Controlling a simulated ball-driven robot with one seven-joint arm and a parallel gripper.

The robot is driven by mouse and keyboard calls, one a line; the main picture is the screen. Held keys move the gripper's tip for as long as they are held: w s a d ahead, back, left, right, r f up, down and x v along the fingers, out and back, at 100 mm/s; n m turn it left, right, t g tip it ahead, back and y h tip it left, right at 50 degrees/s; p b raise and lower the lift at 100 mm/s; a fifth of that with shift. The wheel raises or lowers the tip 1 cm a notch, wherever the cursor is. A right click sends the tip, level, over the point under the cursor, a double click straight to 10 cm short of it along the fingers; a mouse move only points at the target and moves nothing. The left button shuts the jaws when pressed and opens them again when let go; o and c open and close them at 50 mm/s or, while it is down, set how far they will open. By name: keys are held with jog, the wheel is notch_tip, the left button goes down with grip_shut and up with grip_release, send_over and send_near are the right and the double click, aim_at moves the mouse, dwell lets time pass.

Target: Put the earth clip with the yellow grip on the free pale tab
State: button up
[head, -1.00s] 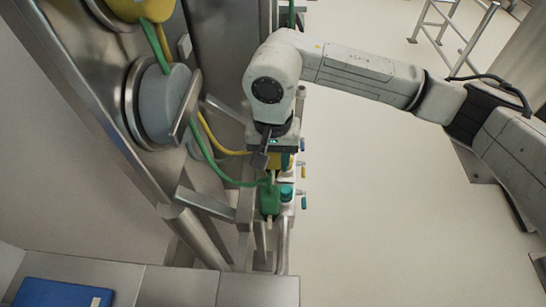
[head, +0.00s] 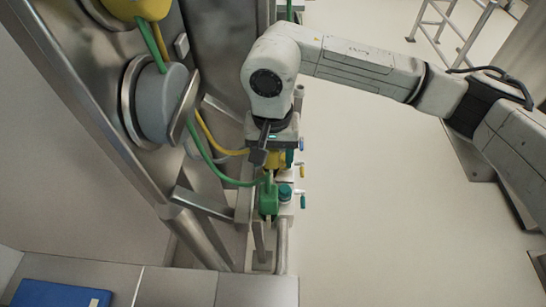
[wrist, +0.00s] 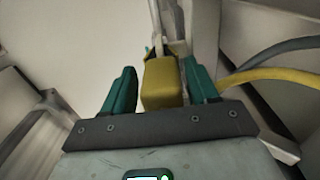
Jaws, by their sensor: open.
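The yellow grip (head: 276,161) of one earth clip shows just below my gripper (head: 277,151) in the head view, with a yellow cable (head: 222,146) running to it from the left. In the wrist view the yellow grip (wrist: 162,82) stands between the two teal fingers of my gripper (wrist: 160,80). The jaws are open, with a gap at the left finger; the right finger is close to the grip. A pale metal part (wrist: 172,25) lies beyond the grip. I cannot tell whether the clip is seated on a pale tab.
A second clip with a green grip (head: 268,198) and green cable (head: 208,158) is just in front. Steel machinery with a grey round cap (head: 160,100) stands at left.

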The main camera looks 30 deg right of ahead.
notch_tip(320, 180, up, 10)
jog(key=shift+f, duration=0.1)
dwell(0.6)
